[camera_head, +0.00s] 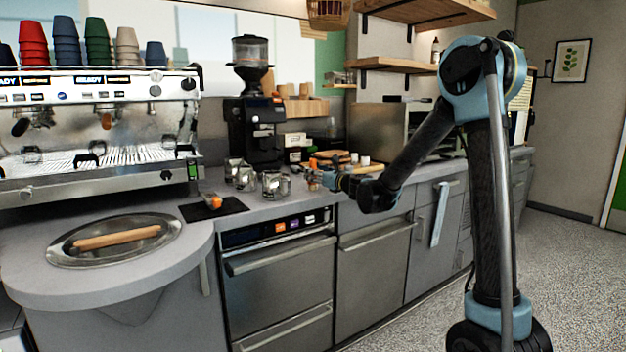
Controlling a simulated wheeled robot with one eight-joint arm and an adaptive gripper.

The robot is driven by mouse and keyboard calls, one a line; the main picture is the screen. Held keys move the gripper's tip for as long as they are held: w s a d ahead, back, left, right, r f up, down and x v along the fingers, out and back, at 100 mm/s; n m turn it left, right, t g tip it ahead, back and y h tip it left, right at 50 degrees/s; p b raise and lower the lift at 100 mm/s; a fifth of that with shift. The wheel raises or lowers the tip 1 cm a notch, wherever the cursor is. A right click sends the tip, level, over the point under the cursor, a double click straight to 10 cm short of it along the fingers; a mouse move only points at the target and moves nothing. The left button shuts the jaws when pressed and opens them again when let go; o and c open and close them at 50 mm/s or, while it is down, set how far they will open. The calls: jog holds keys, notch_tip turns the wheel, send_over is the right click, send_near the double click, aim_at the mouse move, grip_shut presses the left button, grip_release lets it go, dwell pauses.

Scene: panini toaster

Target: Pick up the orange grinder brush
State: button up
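My gripper (318,178) is above the counter near its front edge, right of the glass jars, pointing left. It is small and dark, so I cannot tell whether its fingers are open or shut, or whether they touch anything. A small orange thing (313,163) shows just behind the fingertips. Another small orange-topped thing (215,202) is on the black mat (190,212) at the counter's front edge, well left of my gripper. Both are too small to tell for sure which is the grinder brush.
A large espresso machine (95,130) fills the left. Drawers are below the counter; open floor (560,260) lies at right.

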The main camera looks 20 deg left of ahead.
jog(key=shift+x, duration=1.1)
jog(key=shift+c, duration=0.5)
grip_shut()
